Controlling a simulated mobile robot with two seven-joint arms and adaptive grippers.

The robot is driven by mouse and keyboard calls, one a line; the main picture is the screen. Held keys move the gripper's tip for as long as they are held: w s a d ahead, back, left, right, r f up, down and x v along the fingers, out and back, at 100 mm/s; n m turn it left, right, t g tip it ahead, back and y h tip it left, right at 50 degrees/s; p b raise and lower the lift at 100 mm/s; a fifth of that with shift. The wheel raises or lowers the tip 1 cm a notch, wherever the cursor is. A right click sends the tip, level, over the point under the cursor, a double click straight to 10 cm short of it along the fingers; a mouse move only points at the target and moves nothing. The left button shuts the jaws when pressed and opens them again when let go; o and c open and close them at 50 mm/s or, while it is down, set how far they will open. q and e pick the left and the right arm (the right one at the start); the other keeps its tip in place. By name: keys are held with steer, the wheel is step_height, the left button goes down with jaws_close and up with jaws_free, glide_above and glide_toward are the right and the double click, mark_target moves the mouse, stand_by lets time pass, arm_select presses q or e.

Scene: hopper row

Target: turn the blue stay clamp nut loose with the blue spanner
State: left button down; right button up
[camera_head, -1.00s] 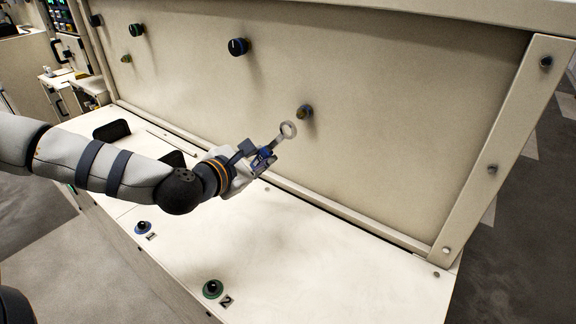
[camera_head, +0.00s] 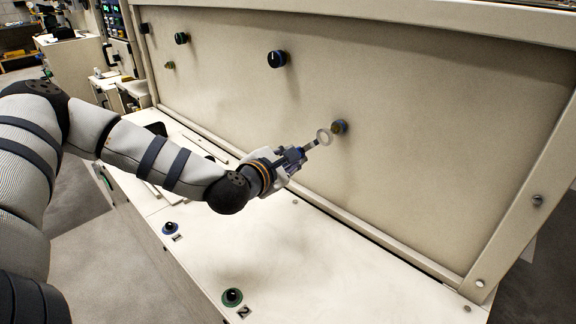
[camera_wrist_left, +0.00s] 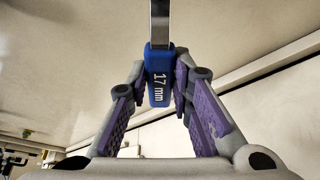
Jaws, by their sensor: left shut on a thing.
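The blue spanner's pale ring end (camera_head: 323,136) is just left of and slightly below the stay clamp nut (camera_head: 339,127) in the head view. The nut, brass-coloured with a dark bluish collar, sits on the cream hopper wall. The ring looks apart from the nut, or at most close beside it, not around it. My left gripper (camera_head: 298,158) is shut on the spanner's blue handle. In the left wrist view the handle (camera_wrist_left: 160,75), marked "17 mm", is between the fingers (camera_wrist_left: 158,90), its steel shank running up out of the picture. The ring and nut are outside that view.
A dark blue-black knob (camera_head: 277,59), a green-rimmed knob (camera_head: 181,38) and a small brass fitting (camera_head: 169,65) are on the cream wall (camera_head: 420,120). A blue-ringed knob (camera_head: 170,228) and a green-ringed knob (camera_head: 232,297) stand on the ledge below. The ledge right of them is clear.

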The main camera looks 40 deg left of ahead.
arm_select(q)
steer(key=r+m+t+y+p, duration=0.1)
steer(key=r+m, duration=0.2)
steer(key=a+r+m+t+p, duration=0.1)
steer(key=r+m, duration=0.2)
steer(key=m, duration=0.1)
steer(key=w+a+r+m+t+y+p, duration=0.1)
steer(key=r+m+t, duration=0.1)
steer(key=r+m, duration=0.1)
steer(key=shift+a+r+m+y+p, duration=0.15)
steer(key=shift+m+y+p, duration=0.15)
steer(key=shift+m, duration=0.3)
arm_select(e)
steer(key=w+r+t, duration=0.2)
steer(key=w+r, duration=0.2)
steer(key=r, duration=0.1)
steer(key=shift+w, duration=0.4)
arm_select(q)
steer(key=shift+r, duration=0.1)
arm_select(e)
steer(key=shift+w+r, duration=0.15)
steer(key=shift+w, duration=0.05)
arm_select(q)
steer(key=shift+w, duration=0.25)
arm_select(e)
steer(key=shift+s, duration=0.1)
